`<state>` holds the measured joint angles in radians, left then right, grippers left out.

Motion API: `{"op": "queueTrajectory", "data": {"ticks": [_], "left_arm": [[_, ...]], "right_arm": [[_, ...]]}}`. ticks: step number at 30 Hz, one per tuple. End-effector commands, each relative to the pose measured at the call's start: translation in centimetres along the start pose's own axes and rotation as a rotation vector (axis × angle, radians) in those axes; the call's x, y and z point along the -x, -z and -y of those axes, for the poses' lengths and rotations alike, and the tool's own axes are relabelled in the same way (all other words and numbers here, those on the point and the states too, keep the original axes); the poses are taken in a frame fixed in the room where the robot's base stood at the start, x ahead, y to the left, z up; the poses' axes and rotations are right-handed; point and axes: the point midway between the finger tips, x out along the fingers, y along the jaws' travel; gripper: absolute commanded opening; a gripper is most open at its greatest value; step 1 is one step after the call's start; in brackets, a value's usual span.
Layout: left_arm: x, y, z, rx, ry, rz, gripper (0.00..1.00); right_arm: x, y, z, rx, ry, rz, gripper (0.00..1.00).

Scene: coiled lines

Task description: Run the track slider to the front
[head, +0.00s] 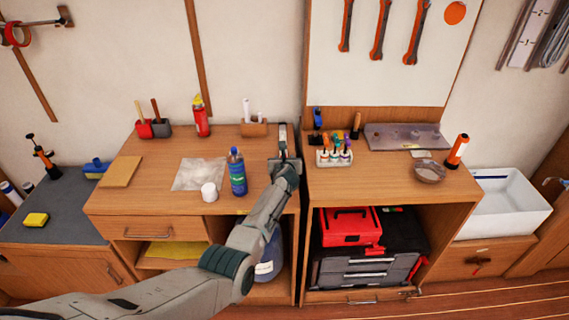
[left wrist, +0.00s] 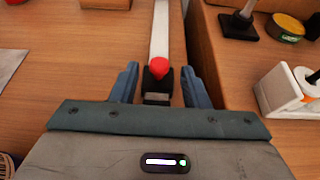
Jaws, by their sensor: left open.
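The track slider, a black block with a red knob (left wrist: 159,70), sits on a pale metal track (left wrist: 167,28) in the left wrist view. My left gripper (left wrist: 158,84) is open, with one blue finger on each side of the slider and visible gaps between. In the head view the track (head: 282,135) runs along the right edge of the left bench top. My left gripper (head: 285,160) is over it there and hides the slider and the track's near part. My right gripper is not in view.
A blue bottle (head: 237,172) and a white jar (head: 209,192) stand left of my left arm. A white holder with markers (head: 334,157) stands on the right bench. A wooden block (head: 254,129) is behind. A narrow gap separates the benches.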

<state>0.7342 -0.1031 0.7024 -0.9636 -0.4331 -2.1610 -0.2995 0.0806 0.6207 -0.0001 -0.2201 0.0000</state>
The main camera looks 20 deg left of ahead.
Motion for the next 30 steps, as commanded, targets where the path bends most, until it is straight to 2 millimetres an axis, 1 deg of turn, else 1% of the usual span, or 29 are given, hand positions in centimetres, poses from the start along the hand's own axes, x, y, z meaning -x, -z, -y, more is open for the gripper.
{"op": "queueTrajectory", "data": {"ticks": [1,3,8,12,18,24,30], "left_arm": [[0.8,-0.3,0.0,0.002,0.001,-0.001,0.42],[1.9,-0.4,0.0,0.002,0.001,-0.001,0.42],[4.3,-0.2,0.0,0.003,0.0,0.0,0.42],[6.4,-0.1,0.0,0.003,0.001,0.0,0.42],[8.7,-0.1,0.0,0.002,0.001,0.001,0.42],[9.7,0.0,0.0,0.001,0.0,-0.001,0.42],[9.7,-0.1,0.0,0.001,0.001,0.0,0.42]], "right_arm": [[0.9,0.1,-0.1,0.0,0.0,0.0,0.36],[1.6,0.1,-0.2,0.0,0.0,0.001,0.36],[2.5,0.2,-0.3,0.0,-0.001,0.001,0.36],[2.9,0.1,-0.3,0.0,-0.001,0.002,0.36],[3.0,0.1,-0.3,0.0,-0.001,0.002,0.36],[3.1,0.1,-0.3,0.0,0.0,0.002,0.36],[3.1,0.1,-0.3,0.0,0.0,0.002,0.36]]}}
